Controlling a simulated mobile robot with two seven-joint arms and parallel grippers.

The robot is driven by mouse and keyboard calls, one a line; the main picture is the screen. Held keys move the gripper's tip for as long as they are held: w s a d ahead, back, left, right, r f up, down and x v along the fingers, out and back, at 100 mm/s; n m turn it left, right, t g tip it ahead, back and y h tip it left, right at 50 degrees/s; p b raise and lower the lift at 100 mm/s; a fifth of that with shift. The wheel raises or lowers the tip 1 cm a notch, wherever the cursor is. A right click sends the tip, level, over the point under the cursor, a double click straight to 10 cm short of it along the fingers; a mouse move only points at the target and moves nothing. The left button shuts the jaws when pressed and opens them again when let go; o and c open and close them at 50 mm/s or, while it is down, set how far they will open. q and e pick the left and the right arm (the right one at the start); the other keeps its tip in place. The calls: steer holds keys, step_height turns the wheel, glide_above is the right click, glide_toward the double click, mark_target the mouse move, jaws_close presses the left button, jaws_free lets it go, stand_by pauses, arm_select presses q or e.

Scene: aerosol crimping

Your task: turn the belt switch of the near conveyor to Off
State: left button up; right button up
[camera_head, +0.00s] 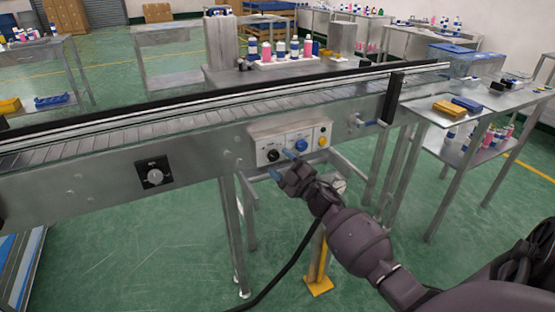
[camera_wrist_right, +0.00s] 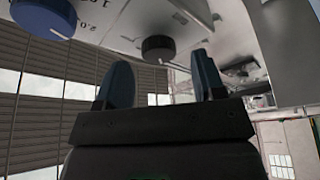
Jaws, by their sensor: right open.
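The near conveyor (camera_head: 105,180) carries a light control box (camera_head: 290,132) with a black knob (camera_head: 273,155), a blue knob (camera_head: 301,145) and a yellow button (camera_head: 322,141). Labels there are too small to read, so I cannot tell which knob is the belt switch. My right gripper (camera_head: 281,164) is open and empty, just in front of the black knob. In the right wrist view, the black knob (camera_wrist_right: 158,47) lies beyond and between the fingertips (camera_wrist_right: 162,82), apparently untouched. The blue knob (camera_wrist_right: 42,17), with scale numbers beside it, is off to the left. My left gripper is not in view.
A grey knob on a black plate (camera_head: 154,173) sits farther left on the conveyor side. A side table (camera_head: 440,117) at right holds a yellow and a blue block. Bottles stand on a tray (camera_head: 280,63) behind the belt. A yellow-footed post (camera_head: 318,283) stands below the box.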

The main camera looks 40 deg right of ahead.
arm_select(q)
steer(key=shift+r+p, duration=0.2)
steer(key=shift+p, duration=0.1)
arm_select(e)
steer(key=v, duration=0.8)
steer(key=shift+s, duration=0.25)
steer(key=shift+d, duration=0.1)
arm_select(q)
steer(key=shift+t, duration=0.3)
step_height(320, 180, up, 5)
steer(key=p, duration=0.6)
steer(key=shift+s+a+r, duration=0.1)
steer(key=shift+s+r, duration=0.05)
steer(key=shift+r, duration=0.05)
arm_select(e)
steer(key=s+a+f+m+g, duration=0.3)
steer(key=s+a, duration=0.3)
steer(key=s, duration=0.3)
steer(key=s+a+f+m+g+h, duration=0.1)
steer(key=s+a+f+m+g, duration=0.2)
steer(key=s+a, duration=0.3)
steer(key=s+a+f+m+g, duration=0.3)
steer(key=s+a+m, duration=0.1)
steer(key=s, duration=0.9)
steer(key=shift+s+a+f+g, duration=0.4)
steer(key=shift+a, duration=0.5)
